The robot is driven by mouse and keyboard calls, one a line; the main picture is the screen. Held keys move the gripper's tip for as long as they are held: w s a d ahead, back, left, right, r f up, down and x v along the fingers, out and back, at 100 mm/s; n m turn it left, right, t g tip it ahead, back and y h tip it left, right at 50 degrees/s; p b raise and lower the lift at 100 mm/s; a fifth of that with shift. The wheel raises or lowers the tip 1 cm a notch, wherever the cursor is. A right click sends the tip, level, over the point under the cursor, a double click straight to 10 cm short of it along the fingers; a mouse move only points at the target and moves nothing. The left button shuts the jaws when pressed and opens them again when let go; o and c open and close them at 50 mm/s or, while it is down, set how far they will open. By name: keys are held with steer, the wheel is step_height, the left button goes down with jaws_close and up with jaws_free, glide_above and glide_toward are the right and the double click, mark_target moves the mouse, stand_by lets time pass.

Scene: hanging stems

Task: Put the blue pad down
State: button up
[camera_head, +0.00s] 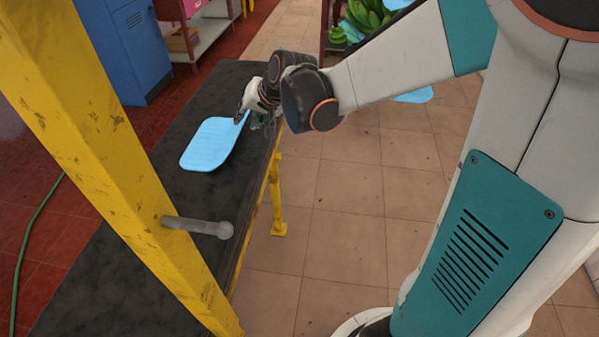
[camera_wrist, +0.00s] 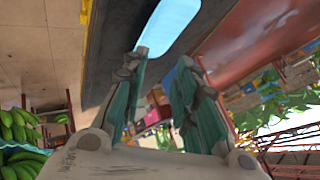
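The light blue pad (camera_head: 211,145) lies on the dark top of a long bench (camera_head: 185,205), its far right corner beside my gripper (camera_head: 247,117). In the wrist view the pad (camera_wrist: 170,24) shows beyond the fingertips, its near end close to the left fingertip. My gripper (camera_wrist: 163,68) is open, with a clear gap between its two fingers. Whether a finger touches the pad's corner I cannot tell.
A yellow post (camera_head: 105,150) with a grey peg (camera_head: 197,226) stands in front of the bench. Other blue pads (camera_head: 413,95) and green bananas (camera_head: 368,14) are behind my arm. A blue cabinet (camera_head: 125,45) stands at back left. The bench's near part is bare.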

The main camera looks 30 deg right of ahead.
steer(key=s+r+n+h, duration=0.2)
steer(key=s+n, duration=0.3)
steer(key=s, duration=2.1)
steer(key=shift+s+d+r+g+h, duration=0.3)
steer(key=shift+s+d+r+g, duration=0.1)
steer(key=shift+r, duration=0.3)
steer(key=shift+o, duration=0.5)
